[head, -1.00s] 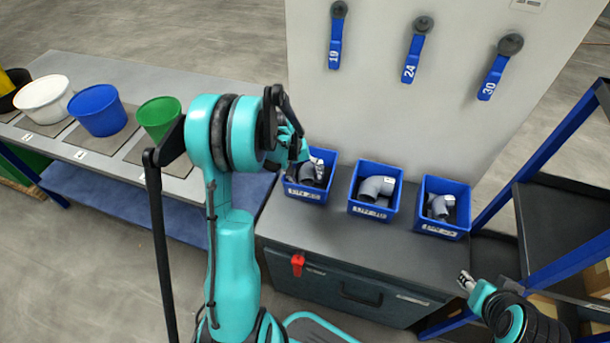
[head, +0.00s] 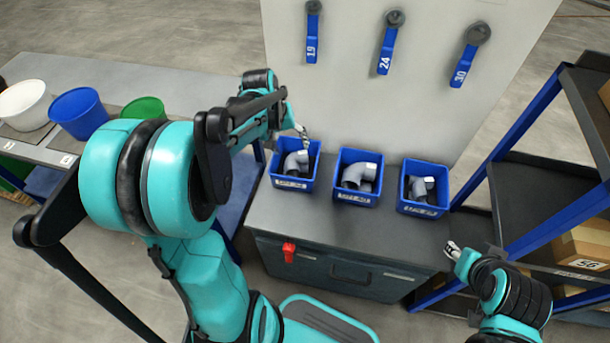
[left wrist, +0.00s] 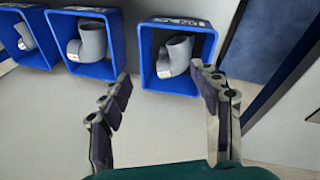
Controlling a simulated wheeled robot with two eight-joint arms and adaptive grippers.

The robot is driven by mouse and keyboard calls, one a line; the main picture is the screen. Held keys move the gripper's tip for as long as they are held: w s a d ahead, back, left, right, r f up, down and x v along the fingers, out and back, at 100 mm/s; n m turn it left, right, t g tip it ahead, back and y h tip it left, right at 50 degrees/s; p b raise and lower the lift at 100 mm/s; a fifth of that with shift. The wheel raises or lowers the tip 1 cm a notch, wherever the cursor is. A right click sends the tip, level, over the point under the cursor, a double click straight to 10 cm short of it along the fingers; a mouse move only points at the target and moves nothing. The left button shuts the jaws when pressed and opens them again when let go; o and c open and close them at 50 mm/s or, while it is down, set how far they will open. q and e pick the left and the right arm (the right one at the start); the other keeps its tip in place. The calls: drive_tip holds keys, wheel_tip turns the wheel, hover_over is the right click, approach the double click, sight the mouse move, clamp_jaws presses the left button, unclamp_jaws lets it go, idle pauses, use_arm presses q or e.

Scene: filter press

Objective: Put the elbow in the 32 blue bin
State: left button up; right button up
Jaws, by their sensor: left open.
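Three small blue bins stand in a row on the dark cabinet top: the left bin (head: 308,182), the middle bin (head: 338,184) and the right bin (head: 405,200). Each holds a grey pipe elbow: left (head: 297,163), middle (head: 358,175), right (head: 420,188). Their front labels are too blurred to read. My left gripper (head: 302,133) is above the left bin, open and empty. In the left wrist view its spread fingers (left wrist: 164,88) point toward the bin (left wrist: 147,55) with an elbow (left wrist: 177,55) inside. My right gripper (head: 453,250) is low at the cabinet's right end.
A pale panel (head: 400,80) with blue valve handles marked 19, 24 and 30 rises behind the bins. A shelf rack (head: 545,190) with cartons stands at right. A bench at left carries white, blue and green tubs (head: 78,112).

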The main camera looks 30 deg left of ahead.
use_arm(q)
drive_tip(key=s+d+r+m+t, duration=0.2)
drive_tip(key=s+d+r+m, duration=0.1)
drive_tip(key=s+d, duration=0.4)
drive_tip(key=s+d+r+m+t+y, duration=0.1)
drive_tip(key=s+d+r+m+t, duration=0.1)
drive_tip(key=s+d, duration=0.4)
drive_tip(key=shift+s+d+r+m+t, duration=0.35)
drive_tip(key=shift+d+r+m, duration=0.2)
drive_tip(key=shift+m, duration=0.15)
